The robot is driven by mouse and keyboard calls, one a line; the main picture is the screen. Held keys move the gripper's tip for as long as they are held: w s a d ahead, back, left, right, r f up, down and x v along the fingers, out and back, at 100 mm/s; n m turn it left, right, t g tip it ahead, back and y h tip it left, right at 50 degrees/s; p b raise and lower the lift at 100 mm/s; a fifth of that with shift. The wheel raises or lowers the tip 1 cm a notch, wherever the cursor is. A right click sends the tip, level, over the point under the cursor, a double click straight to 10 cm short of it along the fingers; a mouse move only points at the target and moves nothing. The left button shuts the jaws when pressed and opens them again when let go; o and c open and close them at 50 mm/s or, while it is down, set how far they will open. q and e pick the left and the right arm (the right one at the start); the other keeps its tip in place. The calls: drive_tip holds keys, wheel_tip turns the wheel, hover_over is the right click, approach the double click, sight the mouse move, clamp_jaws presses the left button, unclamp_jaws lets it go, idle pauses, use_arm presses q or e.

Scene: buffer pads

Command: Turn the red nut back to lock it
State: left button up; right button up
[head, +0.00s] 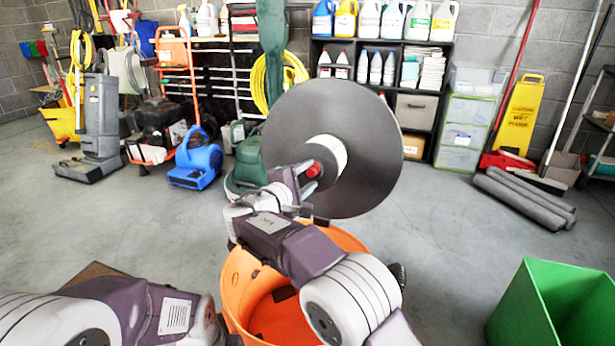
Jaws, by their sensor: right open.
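The red nut (313,168) sits at the middle of a large dark grey disc (365,115), in front of a white ridged hub (334,154). The disc stands upright, facing me, on a green machine (248,158). My right gripper (306,178) is at the nut, with its fingers open on the nut's near left side. Part of the nut is hidden by the fingers, and I cannot tell whether they touch it. My left arm shows only as links at the lower left; its gripper is not in view.
An orange tub (240,290) stands below my right arm. A green open bin (530,305) is at the lower right. A blue blower (195,160) and grey rolls (522,195) lie on the floor. Shelves with bottles line the back wall.

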drive_tip(key=p+v, duration=0.3)
drive_tip(key=v, duration=0.6)
drive_tip(key=shift+p, duration=0.3)
